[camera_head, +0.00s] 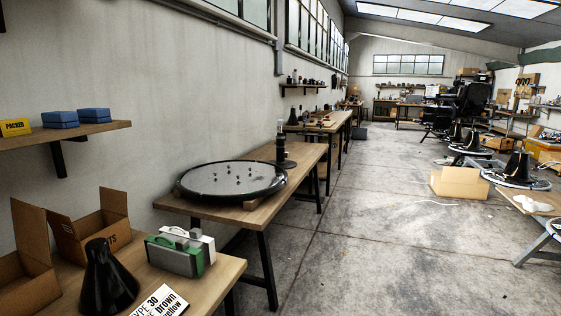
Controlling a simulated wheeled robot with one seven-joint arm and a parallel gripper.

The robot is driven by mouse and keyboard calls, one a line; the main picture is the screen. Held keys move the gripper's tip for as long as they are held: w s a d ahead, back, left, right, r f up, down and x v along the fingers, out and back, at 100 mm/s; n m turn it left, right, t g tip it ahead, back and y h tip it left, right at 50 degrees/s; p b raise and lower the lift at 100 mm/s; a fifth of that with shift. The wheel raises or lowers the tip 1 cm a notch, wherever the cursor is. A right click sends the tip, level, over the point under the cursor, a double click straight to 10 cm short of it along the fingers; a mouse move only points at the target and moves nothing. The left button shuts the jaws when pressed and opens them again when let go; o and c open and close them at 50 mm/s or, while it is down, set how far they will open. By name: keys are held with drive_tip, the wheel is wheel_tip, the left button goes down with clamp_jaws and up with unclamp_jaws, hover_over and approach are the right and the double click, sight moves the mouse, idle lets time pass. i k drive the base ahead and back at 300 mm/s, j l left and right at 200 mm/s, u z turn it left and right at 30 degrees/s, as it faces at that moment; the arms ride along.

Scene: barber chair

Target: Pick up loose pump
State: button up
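An upright dark column on a round flange (281,147), which looks like a chair pump, stands at the far end of the second table (310,159). It is behind and to the right of a large black round base (232,179) with several small studs on top. The base lies flat on the table, partly on a wooden piece. I cannot tell for sure that the column is the loose pump. My gripper is not in view.
The near table (212,289) holds open cardboard boxes (93,230), a black cone (106,279), green and white cases (178,253) and a sign (160,304). A shelf (66,138) juts from the left wall.

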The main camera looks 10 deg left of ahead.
sight(280, 160)
drive_tip(key=i+z, duration=0.3)
drive_tip(key=i, duration=1.85)
drive_tip(key=i+u, duration=0.1)
drive_tip(key=i, duration=0.85)
drive_tip(key=i+l+u, duration=0.1)
drive_tip(key=i, duration=0.85)
drive_tip(key=i+j+u, duration=0.1)
drive_tip(key=i+u, duration=0.3)
drive_tip(key=i, duration=0.2)
drive_tip(key=i+l+u, duration=0.1)
drive_tip(key=i+u, duration=0.3)
drive_tip(key=i, duration=0.25)
drive_tip(key=i+l+u, duration=0.4)
drive_tip(key=i, duration=0.2)
drive_tip(key=i+u, duration=0.4)
drive_tip(key=k+j, duration=0.05)
